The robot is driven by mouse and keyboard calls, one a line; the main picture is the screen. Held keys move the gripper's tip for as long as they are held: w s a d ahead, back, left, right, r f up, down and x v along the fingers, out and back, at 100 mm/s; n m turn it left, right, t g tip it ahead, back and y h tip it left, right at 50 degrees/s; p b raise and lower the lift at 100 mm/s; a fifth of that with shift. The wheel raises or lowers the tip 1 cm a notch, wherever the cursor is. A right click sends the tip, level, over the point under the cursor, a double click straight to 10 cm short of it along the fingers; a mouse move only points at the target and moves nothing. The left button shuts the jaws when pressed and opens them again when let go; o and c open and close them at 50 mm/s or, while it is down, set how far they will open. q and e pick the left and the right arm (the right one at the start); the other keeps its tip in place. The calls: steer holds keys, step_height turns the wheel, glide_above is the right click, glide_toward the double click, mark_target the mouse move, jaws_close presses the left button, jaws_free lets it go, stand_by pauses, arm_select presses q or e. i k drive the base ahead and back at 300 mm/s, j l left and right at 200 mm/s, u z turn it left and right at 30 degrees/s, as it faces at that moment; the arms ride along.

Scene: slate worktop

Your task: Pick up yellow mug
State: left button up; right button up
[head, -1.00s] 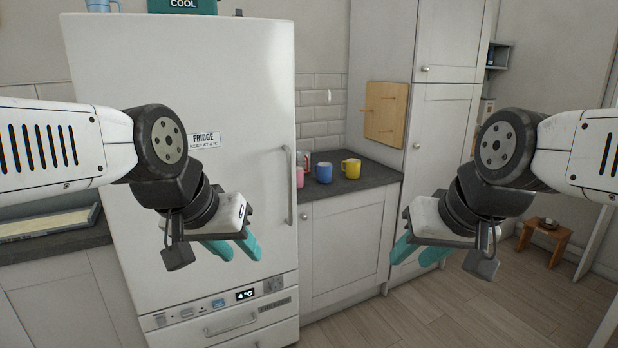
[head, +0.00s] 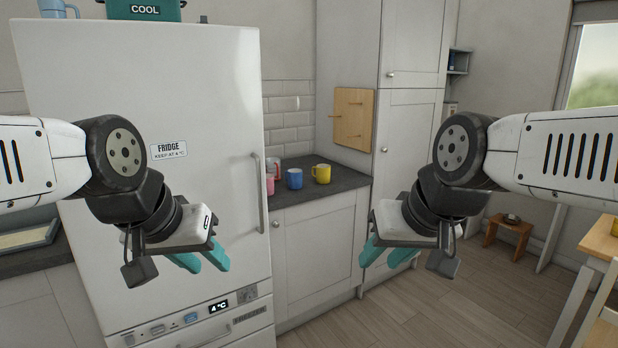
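The yellow mug (head: 322,174) stands upright on the slate worktop (head: 335,186), to the right of a blue mug (head: 294,179). Its handle points left. My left gripper (head: 206,262) is in front of the fridge, with its two teal fingers apart and nothing between them. My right gripper (head: 388,255) hangs in front of the lower cabinets, right of and nearer than the mugs, its teal fingers apart and empty. Both grippers are well away from the yellow mug.
A pink mug (head: 270,184) and a reddish mug (head: 275,168) stand left of the blue one, partly hidden by the fridge (head: 140,90). A wooden peg board (head: 354,118) hangs beside the worktop. A small stool (head: 508,232) and wooden table (head: 600,240) stand at right. Floor is clear ahead.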

mark_target(323, 176)
steer(key=u, duration=0.25)
steer(key=l+u, duration=0.1)
steer(key=l, duration=0.2)
steer(key=k+l, duration=0.15)
steer(key=l, duration=0.15)
steer(key=k+l+u, duration=0.15)
steer(key=l, duration=0.2)
steer(key=i+l+u, duration=0.15)
steer(key=i+l, duration=0.15)
steer(key=i+l+u, duration=0.1)
steer(key=i+l, duration=0.25)
steer(key=i+l+u, duration=0.15)
steer(key=i+l, duration=0.2)
steer(key=i+l+u, duration=0.1)
steer(key=i+l, duration=0.2)
steer(key=i+l+u, duration=0.15)
steer(key=l, duration=0.4)
steer(key=i+l+u, duration=0.15)
steer(key=i+l, duration=0.25)
steer(key=i+l+u, duration=0.1)
steer(key=l, duration=0.4)
steer(key=i+l+u, duration=0.15)
steer(key=i+l, duration=0.15)
steer(key=l, duration=0.25)
